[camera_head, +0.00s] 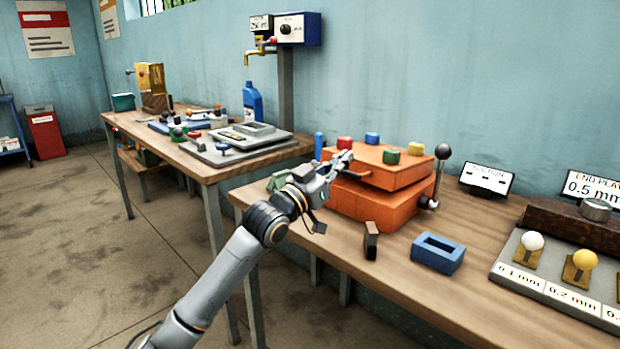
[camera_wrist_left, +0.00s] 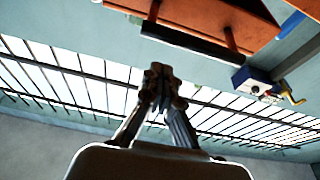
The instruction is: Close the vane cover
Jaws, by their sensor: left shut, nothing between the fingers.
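An orange box (camera_head: 375,205) stands on the near wooden bench. Its orange upper part (camera_head: 405,173), which looks like the cover, sits over the lower body with a dark gap between them at the front left. Several coloured knobs sit on top. My left gripper (camera_head: 343,163) is shut and empty at the left front of the upper part, close to its edge; I cannot tell if it touches. My right gripper is not in view.
A lever with a dark ball (camera_head: 443,152) rises at the box's right side. A blue hollow block (camera_head: 438,253) and a small dark block (camera_head: 371,240) stand in front. A gauge tray (camera_head: 555,295) is at the right. A second bench (camera_head: 150,128) stands behind left.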

